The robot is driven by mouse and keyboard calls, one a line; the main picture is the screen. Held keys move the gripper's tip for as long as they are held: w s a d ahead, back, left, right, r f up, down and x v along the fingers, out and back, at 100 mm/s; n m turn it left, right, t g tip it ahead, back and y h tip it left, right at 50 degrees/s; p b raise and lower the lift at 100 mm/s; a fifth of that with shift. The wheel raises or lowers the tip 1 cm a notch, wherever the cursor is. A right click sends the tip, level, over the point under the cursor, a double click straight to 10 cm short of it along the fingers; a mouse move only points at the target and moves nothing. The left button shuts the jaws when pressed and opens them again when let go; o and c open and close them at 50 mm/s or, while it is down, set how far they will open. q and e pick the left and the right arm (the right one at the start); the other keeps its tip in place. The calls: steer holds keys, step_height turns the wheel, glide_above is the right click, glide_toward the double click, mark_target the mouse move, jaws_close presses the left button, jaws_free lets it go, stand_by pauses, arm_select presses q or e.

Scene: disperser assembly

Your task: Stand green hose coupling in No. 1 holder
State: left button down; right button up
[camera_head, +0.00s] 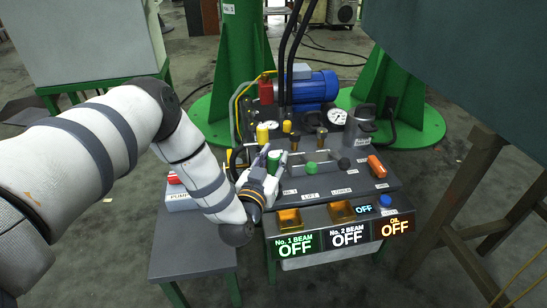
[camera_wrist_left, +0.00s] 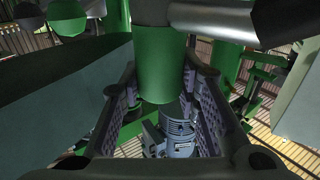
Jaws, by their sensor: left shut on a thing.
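My left gripper (camera_head: 272,160) is over the left part of the grey console, its fingers pointing up and away in the head view. It is shut on the green hose coupling (camera_head: 274,157), whose green top shows between the fingers. In the left wrist view the green cylinder (camera_wrist_left: 161,68) is between the two ridged fingers. A grey ribbed part (camera_wrist_left: 180,132) shows below it; I cannot tell whether they touch. My right gripper is not in view.
Yellow-topped parts (camera_head: 262,134), gauges and a blue motor (camera_head: 314,88) stand behind. Two orange trays (camera_head: 289,218) are at the front.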

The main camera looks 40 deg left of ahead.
mark_target(274, 170)
arm_select(q)
steer(key=shift+f+b, duration=0.9)
steer(key=shift+f, duration=0.95)
steer(key=c, duration=1.1)
jaws_free()
steer(key=shift+f, duration=0.15)
steer(key=v, duration=1.2)
